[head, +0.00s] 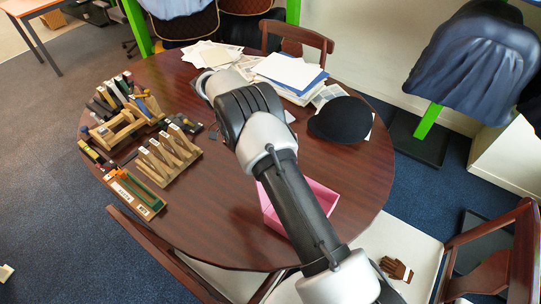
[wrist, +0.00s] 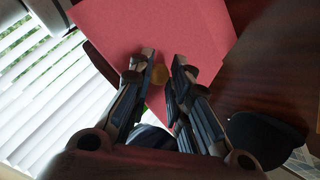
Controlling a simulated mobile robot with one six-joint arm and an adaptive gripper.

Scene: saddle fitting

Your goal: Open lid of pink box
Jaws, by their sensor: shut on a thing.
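The pink box (head: 323,198) stands on the near right part of the round table, partly hidden behind my arm. Its visible side looks open, with a wall and rim showing. In the wrist view a flat reddish-pink panel (wrist: 190,28), which looks like the box's lid, fills the top middle and is tilted in the picture. My gripper (wrist: 164,64) is at this panel, its two fingers close around a small yellowish knob (wrist: 158,74) at the panel. Contact at the knob is dim and hard to make out. In the head view my gripper is hidden.
On the round table (head: 215,190) are wooden racks (head: 168,155) at left, papers (head: 290,72) at the back and a black cap (head: 341,119) right of my arm. Chairs (head: 500,260) stand around it. A brown glove (head: 396,268) lies on the near right seat.

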